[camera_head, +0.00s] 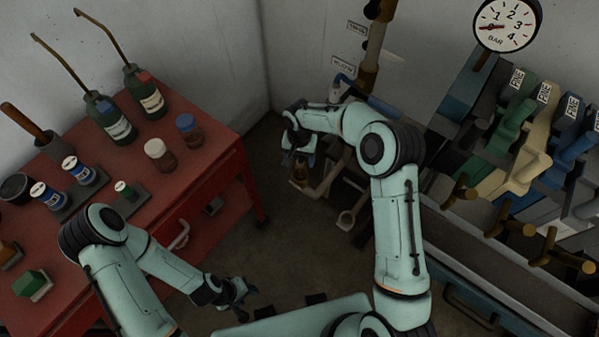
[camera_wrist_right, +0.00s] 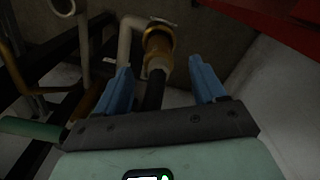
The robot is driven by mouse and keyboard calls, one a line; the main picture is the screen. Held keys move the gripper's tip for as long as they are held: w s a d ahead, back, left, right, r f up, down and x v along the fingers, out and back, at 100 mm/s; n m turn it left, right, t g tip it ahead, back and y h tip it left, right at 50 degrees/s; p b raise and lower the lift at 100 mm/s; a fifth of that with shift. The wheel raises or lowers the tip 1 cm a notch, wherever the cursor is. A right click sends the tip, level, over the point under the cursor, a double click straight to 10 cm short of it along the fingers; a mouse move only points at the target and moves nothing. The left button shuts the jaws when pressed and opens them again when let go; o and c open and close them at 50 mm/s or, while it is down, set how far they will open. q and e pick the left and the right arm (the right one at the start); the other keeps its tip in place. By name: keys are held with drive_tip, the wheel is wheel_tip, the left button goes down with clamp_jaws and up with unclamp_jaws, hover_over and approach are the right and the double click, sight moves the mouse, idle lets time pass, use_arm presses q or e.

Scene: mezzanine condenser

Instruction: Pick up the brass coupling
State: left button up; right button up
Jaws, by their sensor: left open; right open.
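The brass coupling (camera_head: 299,172) shows in the head view just below my right gripper (camera_head: 299,150), at a pale bent pipe. In the right wrist view the coupling (camera_wrist_right: 158,43) is a brass cylinder with a wider rim, beyond and between the two blue fingertips of my right gripper (camera_wrist_right: 162,75). The fingers are apart, and I see no contact with the coupling. A dark rod-like part runs below the coupling towards the gripper's palm. My left gripper (camera_head: 240,296) is open and empty, low over the floor beside the red cabinet.
A red cabinet (camera_head: 215,165) with bottles and jars stands at the left. Coloured valves (camera_head: 515,160) and a pressure gauge (camera_head: 507,25) are at the right.

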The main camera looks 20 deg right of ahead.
sight(300, 168)
drive_tip(key=shift+w+d+f+p, duration=0.1)
drive_tip(key=shift+f+p, duration=0.15)
drive_tip(key=shift+f, duration=1.55)
drive_tip(key=shift+d+f+p, duration=0.1)
drive_tip(key=shift+f+p, duration=0.1)
drive_tip(key=shift+f, duration=1.6)
drive_tip(key=shift+r, duration=0.1)
clamp_jaws()
